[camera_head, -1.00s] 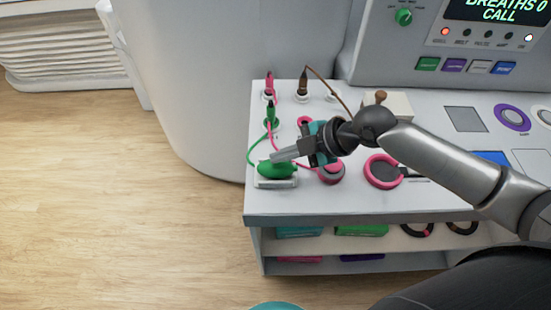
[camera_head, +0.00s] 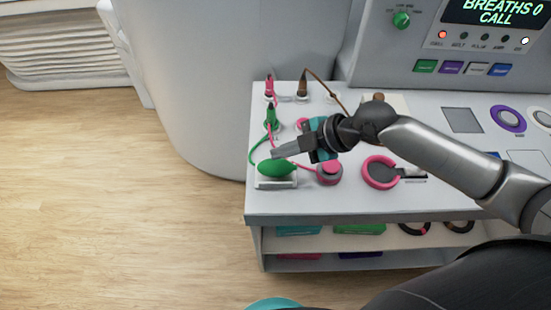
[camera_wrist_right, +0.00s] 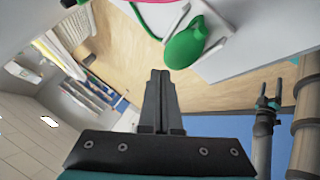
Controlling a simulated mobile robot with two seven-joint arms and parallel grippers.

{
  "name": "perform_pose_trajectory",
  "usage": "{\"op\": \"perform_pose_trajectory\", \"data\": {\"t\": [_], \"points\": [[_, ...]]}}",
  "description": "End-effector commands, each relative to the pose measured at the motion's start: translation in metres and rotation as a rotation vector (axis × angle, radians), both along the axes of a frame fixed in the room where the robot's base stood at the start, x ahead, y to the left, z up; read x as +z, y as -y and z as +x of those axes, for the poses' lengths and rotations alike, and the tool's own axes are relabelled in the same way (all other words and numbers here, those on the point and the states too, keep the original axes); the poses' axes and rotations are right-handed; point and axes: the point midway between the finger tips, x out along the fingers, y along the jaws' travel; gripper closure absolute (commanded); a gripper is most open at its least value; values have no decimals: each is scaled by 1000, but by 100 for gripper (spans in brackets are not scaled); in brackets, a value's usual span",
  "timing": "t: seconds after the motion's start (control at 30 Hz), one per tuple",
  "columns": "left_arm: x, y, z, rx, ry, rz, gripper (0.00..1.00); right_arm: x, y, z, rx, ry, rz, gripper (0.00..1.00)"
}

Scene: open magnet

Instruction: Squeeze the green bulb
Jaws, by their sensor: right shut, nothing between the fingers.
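The green bulb (camera_head: 277,168) lies on a small white holder (camera_head: 275,183) at the left front corner of the white tabletop. A green tube runs from it to a green plug at the back. My right gripper (camera_head: 274,153) is shut and empty, its fingers just above and behind the bulb in the head view. In the right wrist view the bulb (camera_wrist_right: 186,46) shows beyond the shut fingertips (camera_wrist_right: 160,74), with a visible gap. My left gripper is not in view in the head view.
Pink and brown plugs stand at the back edge. A console with a lit screen (camera_head: 496,12) rises behind. Wooden floor lies left of the table.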

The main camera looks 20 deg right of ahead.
Motion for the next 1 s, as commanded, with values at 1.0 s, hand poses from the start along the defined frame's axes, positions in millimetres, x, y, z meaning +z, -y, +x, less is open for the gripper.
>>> {"op": "perform_pose_trajectory", "data": {"t": [1.0], "points": [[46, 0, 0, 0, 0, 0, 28, 50, 0, 0, -1, 2, 1, 100]]}}
